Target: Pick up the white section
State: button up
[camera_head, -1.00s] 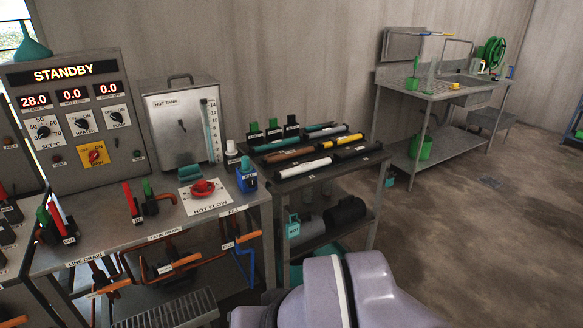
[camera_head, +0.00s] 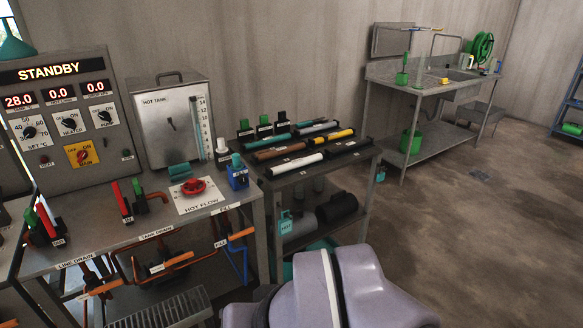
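A white section (camera_head: 297,164), a pale tube with dark ends, lies in the front row of the dark rack (camera_head: 345,157) on top of a metal stand. A brown section (camera_head: 279,150) lies behind it, and a black one (camera_head: 348,148) lies to its right. A second pale tube (camera_head: 318,129) lies at the back of the rack. My gripper is out of view. Only a purple-grey link of my arm shows at the bottom, in front of the stand and apart from the white section.
Left of the stand is a metal bench (camera_head: 95,238) with a red hot-flow valve (camera_head: 193,187), a blue block (camera_head: 237,176) and orange pipes below. A sink table (camera_head: 420,88) stands at the back right.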

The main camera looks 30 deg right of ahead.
aim_at(270, 172)
jog(key=i+l, duration=1.35)
jog(key=l+z, duration=0.05)
